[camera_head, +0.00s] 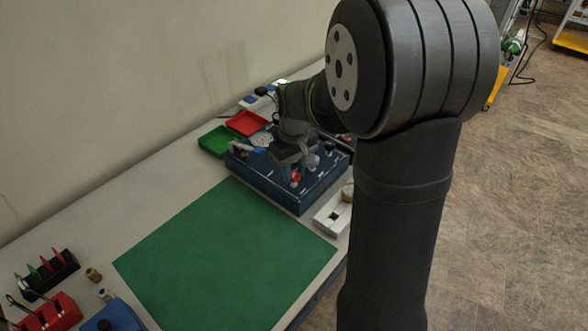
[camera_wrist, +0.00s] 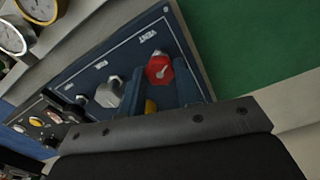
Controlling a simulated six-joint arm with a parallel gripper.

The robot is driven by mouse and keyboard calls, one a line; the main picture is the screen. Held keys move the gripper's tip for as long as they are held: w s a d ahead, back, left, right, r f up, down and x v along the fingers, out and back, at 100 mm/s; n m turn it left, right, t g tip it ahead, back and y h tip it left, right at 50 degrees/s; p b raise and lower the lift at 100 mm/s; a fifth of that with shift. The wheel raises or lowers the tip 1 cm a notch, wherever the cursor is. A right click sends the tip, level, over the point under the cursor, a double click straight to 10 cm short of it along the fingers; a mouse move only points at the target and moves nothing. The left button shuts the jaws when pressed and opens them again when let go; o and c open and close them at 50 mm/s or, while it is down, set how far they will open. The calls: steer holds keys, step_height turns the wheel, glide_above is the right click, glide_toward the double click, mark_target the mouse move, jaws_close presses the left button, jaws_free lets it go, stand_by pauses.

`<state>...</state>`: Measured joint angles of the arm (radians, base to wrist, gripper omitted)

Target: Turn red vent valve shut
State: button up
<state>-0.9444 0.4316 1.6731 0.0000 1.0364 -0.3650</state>
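The red vent valve (camera_wrist: 160,68) is a round red knob with a pale mark on its face, on the blue trainer panel (camera_wrist: 85,72) beside the printed word VENT. It also shows as a small red spot in the head view, near the front of the blue box (camera_head: 265,182). My gripper (camera_head: 291,160) is over the box, close to the red knob. In the wrist view its two bluish fingers (camera_wrist: 163,90) appear apart, with the red knob beyond the gap between them. I cannot tell whether they touch the knob.
A silver knob (camera_wrist: 109,92) stands left of the red one, and gauges (camera_wrist: 12,38) lie farther left. A green mat (camera_head: 225,255) lies before the box. Red (camera_head: 248,123) and green (camera_head: 214,141) trays stand behind it. A white holder (camera_head: 333,212) is at its right.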

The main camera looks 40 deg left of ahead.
steer(key=shift+c, duration=1.4)
steer(key=m, duration=0.4)
steer(key=shift+m, duration=0.4)
steer(key=m, duration=0.3)
steer(key=shift+m, duration=0.4)
steer(key=m, duration=0.3)
steer(key=shift+m, duration=0.3)
steer(key=m, duration=1.1)
steer(key=shift+m, duration=0.3)
